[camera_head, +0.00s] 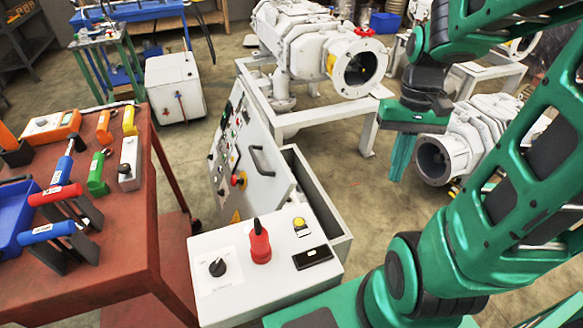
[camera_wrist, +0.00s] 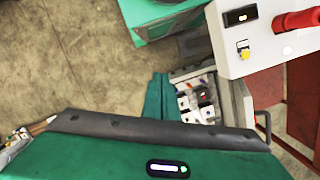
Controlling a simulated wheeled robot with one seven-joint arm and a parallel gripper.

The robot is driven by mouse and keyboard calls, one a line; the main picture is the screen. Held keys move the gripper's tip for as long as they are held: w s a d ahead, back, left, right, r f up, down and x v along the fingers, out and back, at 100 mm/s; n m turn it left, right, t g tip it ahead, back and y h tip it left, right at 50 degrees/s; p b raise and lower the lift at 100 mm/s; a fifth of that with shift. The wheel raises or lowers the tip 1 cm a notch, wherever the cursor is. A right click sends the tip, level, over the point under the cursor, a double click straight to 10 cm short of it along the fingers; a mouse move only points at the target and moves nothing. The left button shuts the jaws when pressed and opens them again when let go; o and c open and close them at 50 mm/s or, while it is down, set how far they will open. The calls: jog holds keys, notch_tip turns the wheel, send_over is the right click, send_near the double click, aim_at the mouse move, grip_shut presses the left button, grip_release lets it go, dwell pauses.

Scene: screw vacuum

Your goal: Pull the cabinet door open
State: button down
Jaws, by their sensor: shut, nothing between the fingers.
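The grey-white cabinet (camera_head: 327,208) stands in the middle of the head view. Its door (camera_head: 235,157) stands open, swung out to the left, with switches on its face and a dark handle (camera_head: 262,161). In the wrist view, components inside the cabinet (camera_wrist: 197,103) show beside the door (camera_wrist: 240,101), and the handle (camera_wrist: 264,126) shows at the door's right. My gripper (camera_head: 400,178) is shut and empty. It points down to the right of the cabinet, apart from the door and handle in the head view. Its green finger (camera_wrist: 156,98) shows in the wrist view.
A control box (camera_head: 262,277) with a red knob is at the front. A red-brown table (camera_head: 105,225) with tools stands at left. White pumps (camera_head: 310,45) stand behind, with another pump (camera_head: 465,145) at right. Concrete floor (camera_head: 372,190) is clear right of the cabinet.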

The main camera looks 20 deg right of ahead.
jog(key=w+a+f+n+g+y, duration=0.2)
jog(key=w+a+f+y, duration=0.2)
jog(key=w+f+y, duration=0.35)
jog(key=w+a+f+n+g+y, duration=0.2)
jog(key=w+a+f+y, duration=0.2)
jog(key=w+f, duration=0.5)
jog(key=w+d+f+n+t+y, duration=0.1)
jog(key=w+d+f+t+y, duration=0.35)
jog(key=y, duration=0.65)
jog(key=a+r+t, duration=0.1)
jog(key=a+r, duration=0.7)
jog(key=a, duration=0.4)
jog(key=shift+s+a, duration=0.2)
jog(key=shift+s, duration=0.1)
